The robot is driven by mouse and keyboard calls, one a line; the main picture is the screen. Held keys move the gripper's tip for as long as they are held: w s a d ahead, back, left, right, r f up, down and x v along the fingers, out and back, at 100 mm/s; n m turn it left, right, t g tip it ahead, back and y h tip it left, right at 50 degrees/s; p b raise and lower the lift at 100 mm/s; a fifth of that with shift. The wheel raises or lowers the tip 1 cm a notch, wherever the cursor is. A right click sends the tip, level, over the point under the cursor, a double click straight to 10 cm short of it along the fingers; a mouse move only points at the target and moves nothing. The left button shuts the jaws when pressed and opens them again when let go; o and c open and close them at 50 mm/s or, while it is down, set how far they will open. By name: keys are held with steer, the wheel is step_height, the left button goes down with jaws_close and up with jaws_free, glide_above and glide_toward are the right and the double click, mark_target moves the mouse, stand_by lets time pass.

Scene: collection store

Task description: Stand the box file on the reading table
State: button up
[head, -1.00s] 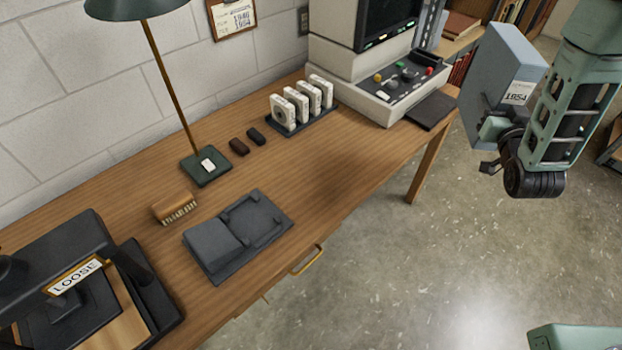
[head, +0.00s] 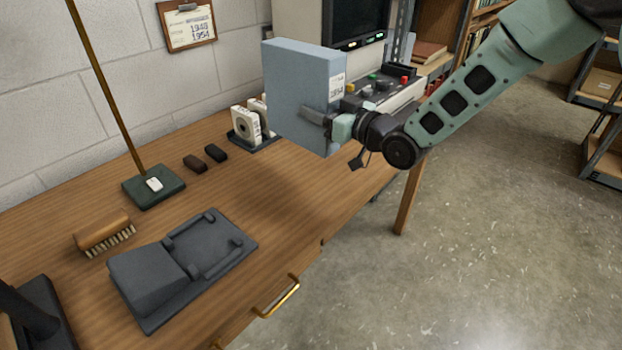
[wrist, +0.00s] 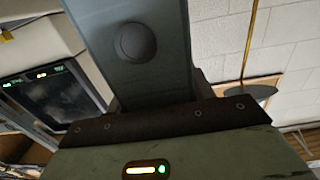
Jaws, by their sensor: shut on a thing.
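The box file (head: 296,85) is a blue-grey upright box with a white dated label on its narrow side. My gripper (head: 332,127) is shut on its lower part, at the right-hand side. The file is held above the wooden reading table (head: 285,210), with its underside apart from the tabletop as far as I can tell. In the wrist view the file (wrist: 135,45) fills the upper middle, with a round dark spot on its face, between the jaws (wrist: 165,118). The fingertips are partly hidden.
A dark grey cradle (head: 185,268), a wooden brush (head: 103,233), two small dark blocks (head: 205,158) and a lamp base (head: 153,187) stand on the table. A reel rack (head: 250,128) and a reader machine (head: 375,95) are behind the file. Clear tabletop lies right of the cradle.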

steer(key=shift+a+f, duration=0.15)
steer(key=shift+a, duration=0.1)
steer(key=shift+f, duration=4.7)
steer(key=o, duration=1.3)
steer(key=shift+f, duration=0.15)
steer(key=shift+o, duration=0.2)
